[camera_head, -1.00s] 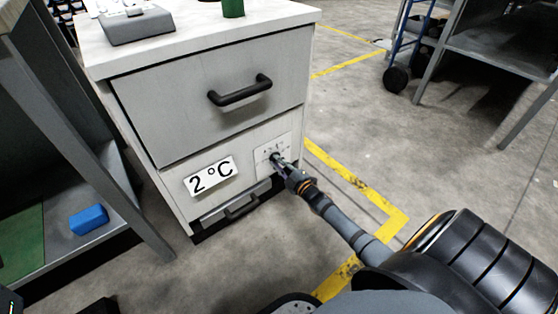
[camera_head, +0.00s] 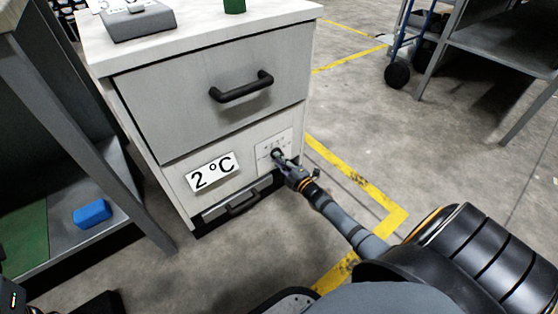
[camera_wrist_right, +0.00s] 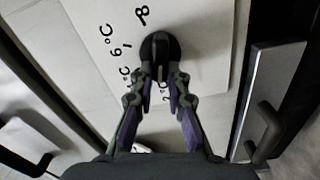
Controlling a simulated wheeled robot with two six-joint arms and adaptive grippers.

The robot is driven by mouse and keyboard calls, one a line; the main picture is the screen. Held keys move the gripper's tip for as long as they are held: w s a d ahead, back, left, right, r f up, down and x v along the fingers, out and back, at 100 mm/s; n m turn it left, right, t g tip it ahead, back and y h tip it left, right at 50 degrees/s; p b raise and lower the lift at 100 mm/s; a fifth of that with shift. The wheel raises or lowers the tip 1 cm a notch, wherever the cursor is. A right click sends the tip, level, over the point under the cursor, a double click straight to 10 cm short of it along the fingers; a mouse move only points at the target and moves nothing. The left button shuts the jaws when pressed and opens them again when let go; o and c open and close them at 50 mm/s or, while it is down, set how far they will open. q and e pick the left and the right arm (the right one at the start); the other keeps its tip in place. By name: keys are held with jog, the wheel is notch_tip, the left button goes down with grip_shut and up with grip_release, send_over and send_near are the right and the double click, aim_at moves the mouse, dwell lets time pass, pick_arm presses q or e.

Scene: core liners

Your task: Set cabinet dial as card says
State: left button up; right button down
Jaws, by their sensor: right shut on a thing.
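The card (camera_head: 212,172) on the cabinet front reads "2 °C". The dial plate (camera_head: 262,146) is to its right, below the upper drawer. My right gripper (camera_head: 281,161) reaches the dial there. In the right wrist view, the black round dial (camera_wrist_right: 160,45) has a raised grip bar. The fingertips of my right gripper (camera_wrist_right: 164,82) are shut on that bar from both sides. Printed temperature marks, including a "6 °C", surround the dial. Some are covered by the fingers, and the dial's exact setting cannot be read. My left gripper is not in view.
The upper drawer handle (camera_head: 241,87) is above the dial, and a lower handle (camera_head: 243,203) is beneath the card. A grey shelf with a blue block (camera_head: 92,214) stands at left. Open floor with yellow lines (camera_head: 350,179) lies at right.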

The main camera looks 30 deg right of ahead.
jog(key=c, duration=1.3)
grip_release()
jog(key=s, duration=0.8)
jog(key=s+d, duration=0.1)
jog(key=s, duration=0.3)
